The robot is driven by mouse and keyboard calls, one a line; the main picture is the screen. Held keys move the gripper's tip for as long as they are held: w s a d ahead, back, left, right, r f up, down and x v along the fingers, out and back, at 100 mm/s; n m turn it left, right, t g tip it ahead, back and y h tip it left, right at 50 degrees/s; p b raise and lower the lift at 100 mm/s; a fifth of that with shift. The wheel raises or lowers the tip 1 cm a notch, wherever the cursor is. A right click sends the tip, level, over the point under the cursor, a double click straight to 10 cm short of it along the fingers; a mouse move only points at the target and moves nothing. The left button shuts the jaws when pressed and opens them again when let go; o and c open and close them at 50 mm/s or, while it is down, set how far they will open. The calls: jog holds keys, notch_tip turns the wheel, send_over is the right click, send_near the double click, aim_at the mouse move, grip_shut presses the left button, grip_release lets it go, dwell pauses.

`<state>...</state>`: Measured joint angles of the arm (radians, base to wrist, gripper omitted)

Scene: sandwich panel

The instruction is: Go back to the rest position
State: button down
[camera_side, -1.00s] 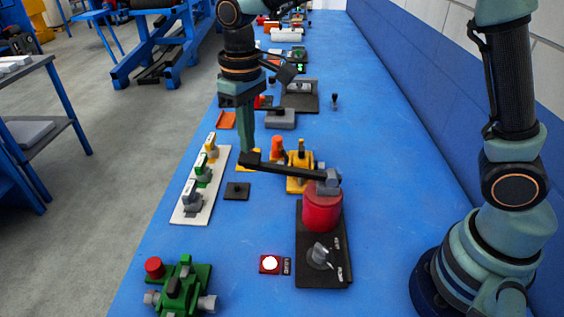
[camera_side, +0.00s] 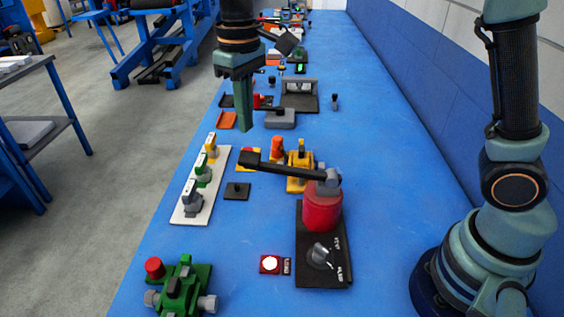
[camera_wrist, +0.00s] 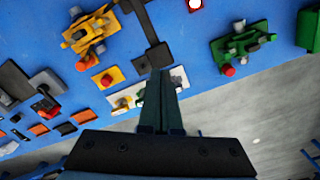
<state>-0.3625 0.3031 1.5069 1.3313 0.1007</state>
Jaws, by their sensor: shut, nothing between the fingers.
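My gripper (camera_side: 242,112) hangs above the blue bench in the side view, pointing down, with its fingers together and nothing between them. It is above and behind the black lever (camera_side: 268,167) on the red cylinder (camera_side: 322,207), apart from it. In the wrist view my gripper (camera_wrist: 160,78) reaches up the middle, closed. Its fingers cover part of the white panel (camera_wrist: 128,100) with toggle handles.
In the side view a white panel (camera_side: 187,215) with several toggles lies at the left edge. A green device (camera_side: 185,285) with a red knob is at the front. A yellow device (camera_side: 299,180) stands behind the red cylinder.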

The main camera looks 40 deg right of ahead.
jog(key=shift+r, duration=0.35)
jog(key=shift+s+d+r, duration=0.15)
jog(key=shift+d, duration=0.1)
jog(key=s+d+m+t, duration=0.3)
jog(key=s+d+t, duration=0.2)
jog(key=s+d, duration=0.7)
jog(key=d, duration=0.3)
jog(key=shift+s+t, duration=0.15)
jog(key=shift+t, duration=0.15)
